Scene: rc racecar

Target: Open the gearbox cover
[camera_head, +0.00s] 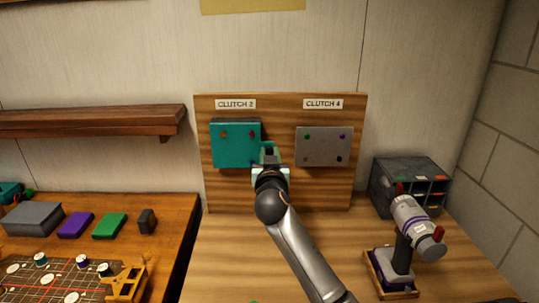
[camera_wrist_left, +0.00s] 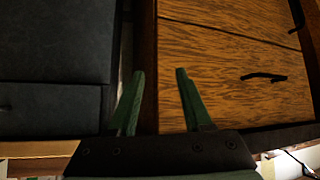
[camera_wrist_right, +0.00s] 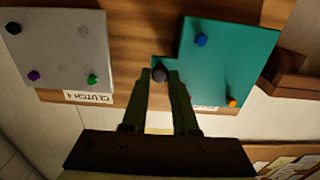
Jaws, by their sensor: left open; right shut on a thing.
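A teal plate (camera_head: 233,155) is on the wooden backboard under the "CLUTCH 2" label; it looks like the gearbox cover. It carries small coloured pegs and also shows in the right wrist view (camera_wrist_right: 215,68). A grey plate (camera_head: 323,148) with several pegs is under "CLUTCH 4"; it shows at the left of the right wrist view (camera_wrist_right: 50,50). My right gripper (camera_head: 268,150) is at the teal plate's right edge, shut on a dark round knob (camera_wrist_right: 160,73) there. My left gripper (camera_wrist_left: 157,78) is open and empty, outside the head view, in front of wooden drawers.
The wooden backboard (camera_head: 280,197) stands behind the worktop. A dark compartment box (camera_head: 385,185) and a grey-purple tool (camera_head: 410,225) stand at the right. A shelf (camera_head: 100,121) is on the left wall, above a bench with coloured blocks (camera_head: 110,226). The worktop between is mostly clear.

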